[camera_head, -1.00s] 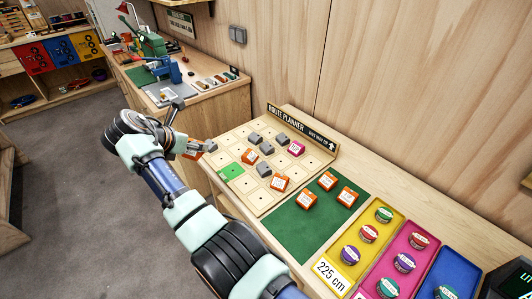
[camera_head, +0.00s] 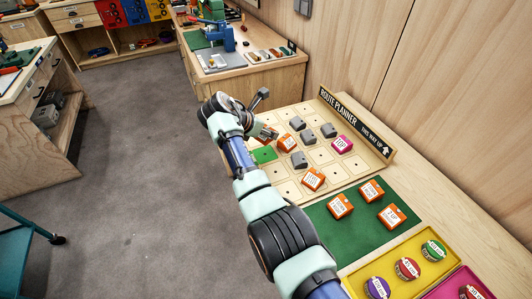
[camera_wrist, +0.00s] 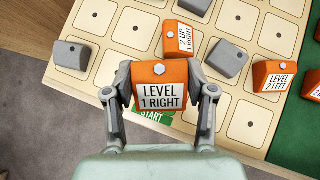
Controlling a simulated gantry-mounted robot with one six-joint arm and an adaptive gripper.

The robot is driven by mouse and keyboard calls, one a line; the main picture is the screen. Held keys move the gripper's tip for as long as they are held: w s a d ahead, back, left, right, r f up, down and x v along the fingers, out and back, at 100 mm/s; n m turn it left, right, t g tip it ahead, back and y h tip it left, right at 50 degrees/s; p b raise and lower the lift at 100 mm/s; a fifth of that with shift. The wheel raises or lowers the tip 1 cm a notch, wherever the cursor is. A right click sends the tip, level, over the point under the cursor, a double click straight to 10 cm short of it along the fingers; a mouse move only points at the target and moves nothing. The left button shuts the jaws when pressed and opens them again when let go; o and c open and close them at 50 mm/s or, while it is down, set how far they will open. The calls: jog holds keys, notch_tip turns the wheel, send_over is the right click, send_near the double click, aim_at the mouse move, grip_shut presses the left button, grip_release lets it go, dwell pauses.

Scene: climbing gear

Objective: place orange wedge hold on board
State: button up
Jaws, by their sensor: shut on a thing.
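My gripper (camera_wrist: 162,88) is shut on an orange wedge hold (camera_wrist: 160,78) marked "LEVEL 1 RIGHT". The wedge is upright between both fingers, close over the board (camera_wrist: 215,112). It partly covers the green START square (camera_wrist: 153,117); I cannot tell whether it touches the board. In the head view my gripper (camera_head: 267,133) is at the board's left side, near the green square (camera_head: 264,154). Orange wedges marked "2 UP 1 RIGHT" (camera_wrist: 184,39) and "LEVEL 2 LEFT" (camera_wrist: 276,78) sit on the board nearby.
Several grey holds (camera_wrist: 72,56) and a pink hold (camera_head: 342,144) occupy other squares. Three orange wedges (camera_head: 372,190) lie on the green mat (camera_head: 340,237). The sign strip (camera_head: 355,124) rises along the board's back. Coloured trays (camera_head: 432,268) stand at the lower right.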

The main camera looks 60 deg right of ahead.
notch_tip(320, 180, down, 8)
jog(key=b, duration=0.3)
jog(key=shift+r, duration=0.1)
jog(key=shift+d+r, duration=0.1)
jog(key=o, duration=1.3)
jog(key=shift+c, duration=0.2)
jog(key=shift+r, duration=0.15)
jog(key=p+v, duration=0.5)
jog(key=v, duration=0.7)
jog(key=shift+p, duration=0.35)
